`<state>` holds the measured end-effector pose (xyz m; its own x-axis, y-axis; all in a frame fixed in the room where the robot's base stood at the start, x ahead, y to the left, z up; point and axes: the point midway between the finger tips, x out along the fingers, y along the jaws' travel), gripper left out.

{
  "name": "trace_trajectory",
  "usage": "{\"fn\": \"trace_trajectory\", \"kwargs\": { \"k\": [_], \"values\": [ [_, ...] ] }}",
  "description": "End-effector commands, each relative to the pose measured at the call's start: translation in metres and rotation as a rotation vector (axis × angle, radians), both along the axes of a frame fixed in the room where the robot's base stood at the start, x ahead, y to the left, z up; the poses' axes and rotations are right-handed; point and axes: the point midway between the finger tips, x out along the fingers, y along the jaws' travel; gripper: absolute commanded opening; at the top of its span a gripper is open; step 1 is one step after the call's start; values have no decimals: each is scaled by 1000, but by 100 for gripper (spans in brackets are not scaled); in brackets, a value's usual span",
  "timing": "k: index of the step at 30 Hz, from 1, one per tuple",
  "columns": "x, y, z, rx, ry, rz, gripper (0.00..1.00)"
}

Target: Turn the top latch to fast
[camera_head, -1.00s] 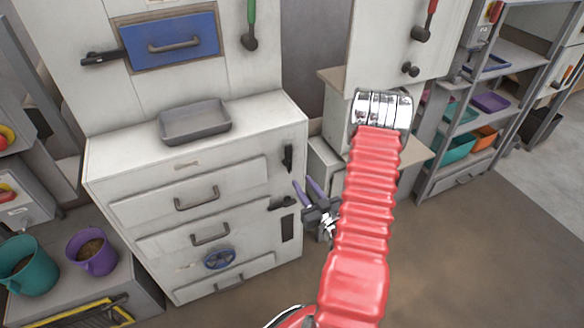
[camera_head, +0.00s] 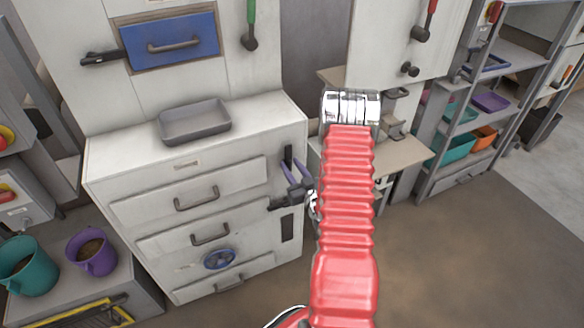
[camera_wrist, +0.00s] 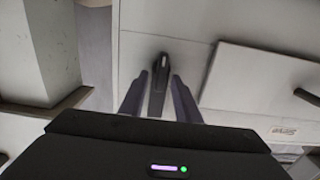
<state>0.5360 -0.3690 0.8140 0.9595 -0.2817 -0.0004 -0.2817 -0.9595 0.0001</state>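The top latch (camera_head: 287,157) is a dark lever standing upright near the upper right edge of the white cabinet front. It also shows in the wrist view (camera_wrist: 158,86). A lower latch (camera_head: 278,203) lies sideways below it. My gripper (camera_head: 294,167) is open, its purple fingers pointing at the cabinet in front of the top latch. In the wrist view the two fingers (camera_wrist: 159,76) stand on either side of the latch, with gaps showing; contact cannot be told. Part of my gripper is hidden behind my red arm in the head view.
A grey tray (camera_head: 195,121) sits on the white cabinet (camera_head: 105,165). Drawer handles and a blue wheel (camera_head: 219,259) stick out of its front. A small shelf table (camera_head: 400,158) stands to the right. The floor (camera_head: 440,260) in front is clear.

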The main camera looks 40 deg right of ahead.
Motion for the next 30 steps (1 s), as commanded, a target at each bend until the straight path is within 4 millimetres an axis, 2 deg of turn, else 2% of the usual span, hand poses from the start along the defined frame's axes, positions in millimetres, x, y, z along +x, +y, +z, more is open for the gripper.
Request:
{"fn": "trace_trajectory", "kwargs": {
  "k": [2,13,30],
  "values": [
    [0,0,0,0,0,0,26],
    [0,0,0,0,0,0,0],
    [0,1,0,-50,15,1,0]
  ]
}}
